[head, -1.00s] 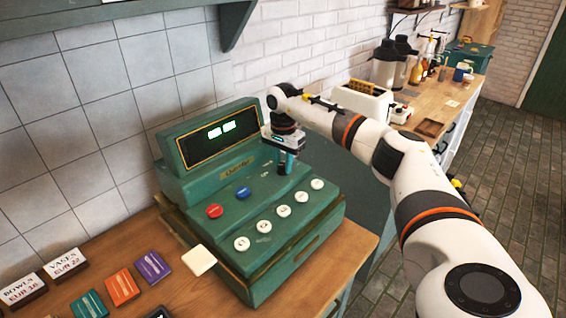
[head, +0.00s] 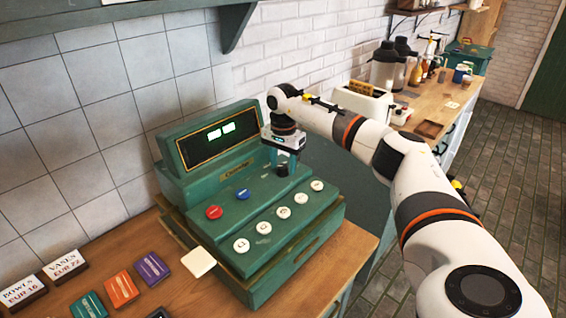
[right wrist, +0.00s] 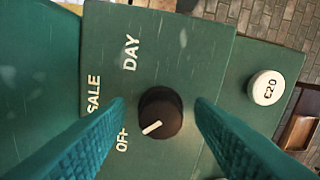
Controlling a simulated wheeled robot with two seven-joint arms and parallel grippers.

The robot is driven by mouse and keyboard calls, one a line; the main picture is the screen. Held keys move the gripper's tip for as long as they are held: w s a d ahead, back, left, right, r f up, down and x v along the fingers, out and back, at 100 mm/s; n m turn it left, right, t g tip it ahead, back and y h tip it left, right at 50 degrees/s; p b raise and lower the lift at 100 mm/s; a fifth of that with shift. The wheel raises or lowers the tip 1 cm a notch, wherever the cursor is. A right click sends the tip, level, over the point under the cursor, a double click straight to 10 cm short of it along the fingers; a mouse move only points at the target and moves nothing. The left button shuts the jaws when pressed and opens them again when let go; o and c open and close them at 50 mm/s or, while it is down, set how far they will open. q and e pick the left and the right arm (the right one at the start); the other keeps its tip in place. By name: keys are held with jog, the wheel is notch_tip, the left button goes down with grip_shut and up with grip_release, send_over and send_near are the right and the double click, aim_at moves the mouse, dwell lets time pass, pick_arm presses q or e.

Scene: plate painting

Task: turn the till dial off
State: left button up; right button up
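The green till (head: 240,192) stands on the wooden counter with its display (head: 221,131) lit. Its black dial (right wrist: 160,112) shows in the right wrist view, with OFF, SALE and DAY printed on the panel to its left. The dial's white pointer mark is at its lower left, towards the OFF label (right wrist: 122,140). My right gripper (right wrist: 160,103) is open, one teal finger on each side of the dial with visible gaps. In the head view my right gripper (head: 284,163) is over the till's upper right panel. My left gripper is not in view.
The till has a red button (head: 214,212), a blue button (head: 243,193) and several white buttons. A white card (head: 198,262) and coloured blocks lie on the counter at the left. A toaster (head: 362,101) and flasks (head: 388,65) stand beyond my right arm.

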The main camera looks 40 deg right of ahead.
aim_at(283, 166)
notch_tip(283, 166, up, 12)
jog(key=b, duration=0.3)
dwell(0.7)
